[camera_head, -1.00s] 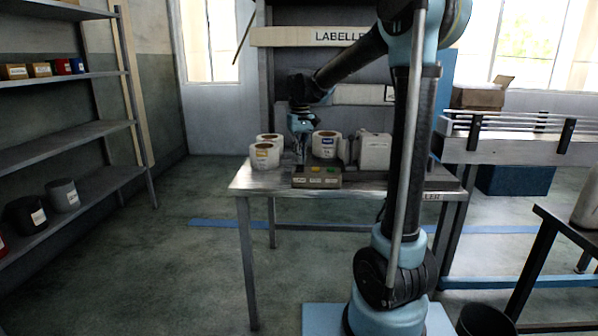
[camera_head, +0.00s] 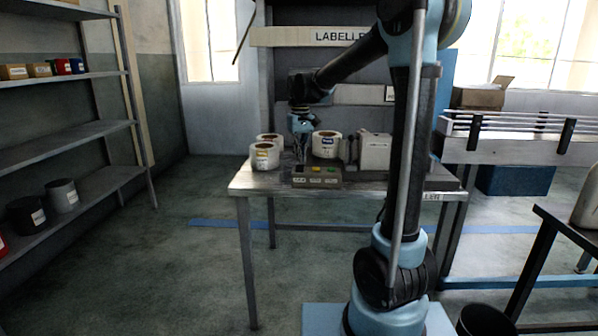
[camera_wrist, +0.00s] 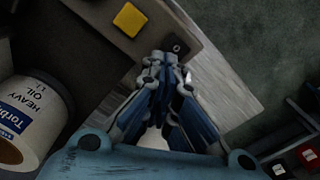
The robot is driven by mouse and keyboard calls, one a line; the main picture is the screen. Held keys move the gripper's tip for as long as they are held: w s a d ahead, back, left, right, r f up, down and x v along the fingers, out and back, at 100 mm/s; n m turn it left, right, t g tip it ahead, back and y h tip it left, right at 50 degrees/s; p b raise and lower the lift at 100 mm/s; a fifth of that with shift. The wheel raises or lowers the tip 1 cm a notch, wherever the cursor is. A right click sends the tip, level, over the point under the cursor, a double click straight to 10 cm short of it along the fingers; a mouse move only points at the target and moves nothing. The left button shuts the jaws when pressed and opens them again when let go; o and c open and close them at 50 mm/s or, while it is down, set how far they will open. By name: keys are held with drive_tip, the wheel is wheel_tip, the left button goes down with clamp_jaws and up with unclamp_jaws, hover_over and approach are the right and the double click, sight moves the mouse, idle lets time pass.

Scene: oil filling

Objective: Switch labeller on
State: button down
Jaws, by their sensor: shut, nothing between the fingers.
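The labeller's control box (camera_head: 318,181) lies at the front of the metal table in the head view. It has a yellow button and a green button on top. In the wrist view the box (camera_wrist: 88,24) fills the upper left, with its yellow button (camera_wrist: 130,19) and a small dark switch (camera_wrist: 176,45) near its corner. My gripper (camera_head: 300,158) is at the left end of the box. In the wrist view my gripper (camera_wrist: 163,60) is shut and empty, its tips right beside the dark switch. I cannot tell whether they touch it.
A "Heavy Oil" roll (camera_wrist: 28,115) is close to my gripper in the wrist view. A white unit (camera_head: 375,151) stands right of the box.

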sight(300, 166)
drive_tip(key=shift+f, duration=1)
idle(0.6)
drive_tip(key=shift+r, duration=3.55)
drive_tip(key=s+d+f+m+t, duration=0.1)
drive_tip(key=s+d+f, duration=0.3)
drive_tip(key=s+d, duration=0.3)
drive_tip(key=s+d+f+m, duration=0.25)
drive_tip(key=s+d, duration=0.25)
drive_tip(key=s, duration=0.4)
drive_tip(key=s+d+f+t, duration=0.1)
drive_tip(key=s+d+f, duration=0.3)
drive_tip(key=s+d, duration=0.3)
drive_tip(key=s+d+f+m, duration=0.2)
drive_tip(key=s+f, duration=0.6)
drive_tip(key=f, duration=0.1)
drive_tip(key=shift+s+f, duration=0.25)
drive_tip(key=shift+s, duration=0.15)
